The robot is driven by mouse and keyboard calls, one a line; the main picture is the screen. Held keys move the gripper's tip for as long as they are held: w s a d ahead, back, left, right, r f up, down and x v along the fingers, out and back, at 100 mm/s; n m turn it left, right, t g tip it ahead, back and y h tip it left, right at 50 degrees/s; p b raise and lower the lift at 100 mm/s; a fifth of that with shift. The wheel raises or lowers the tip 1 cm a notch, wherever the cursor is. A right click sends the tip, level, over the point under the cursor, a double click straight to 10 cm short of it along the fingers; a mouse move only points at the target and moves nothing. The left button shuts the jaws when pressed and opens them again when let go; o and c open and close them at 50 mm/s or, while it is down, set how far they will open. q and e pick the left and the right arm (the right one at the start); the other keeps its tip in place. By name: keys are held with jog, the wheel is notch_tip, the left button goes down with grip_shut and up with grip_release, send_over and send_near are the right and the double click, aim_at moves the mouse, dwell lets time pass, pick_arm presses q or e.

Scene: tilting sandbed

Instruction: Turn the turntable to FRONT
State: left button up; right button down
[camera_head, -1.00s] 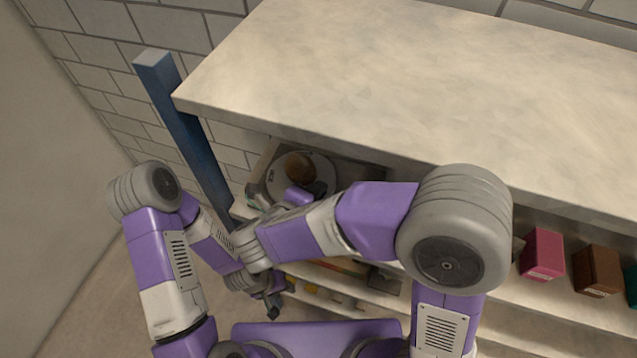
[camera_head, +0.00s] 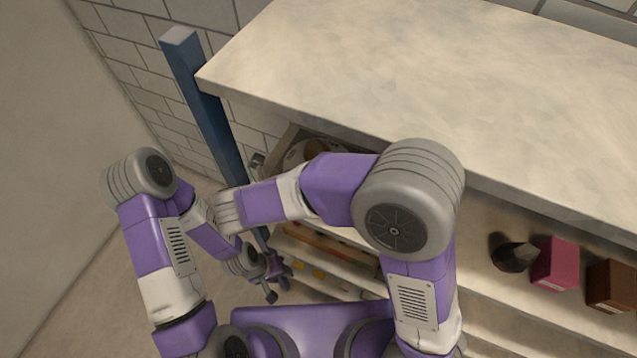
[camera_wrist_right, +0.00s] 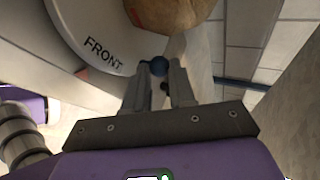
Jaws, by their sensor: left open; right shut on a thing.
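The turntable is a pale disc with the word FRONT on its rim; it fills the upper left of the right wrist view (camera_wrist_right: 85,30). A brown rounded object (camera_wrist_right: 172,12) sits on it. My right gripper (camera_wrist_right: 160,72) is shut on a small dark blue knob (camera_wrist_right: 158,66) at the disc's edge, close to the FRONT lettering. In the head view the turntable (camera_head: 294,156) is mostly hidden behind my right arm and under the top board. My left gripper (camera_head: 278,286) is open and empty, low in front of the lower shelves, apart from the turntable.
A wide top board (camera_head: 400,80) overhangs the turntable's shelf. A blue post (camera_head: 210,120) stands at its left end. A dark lump (camera_head: 513,254), a pink box (camera_head: 556,263) and a brown box (camera_head: 612,285) stand on the shelf at right. Open floor lies at left.

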jog(key=shift+a, duration=0.1)
jog(key=c, duration=1.2)
grip_release()
jog(key=shift+a, duration=0.1)
jog(key=b+v, duration=0.1)
jog(key=v, duration=0.6)
jog(key=shift+s+a+r, duration=0.1)
jog(key=shift+a+r, duration=0.05)
jog(key=shift+r, duration=0.05)
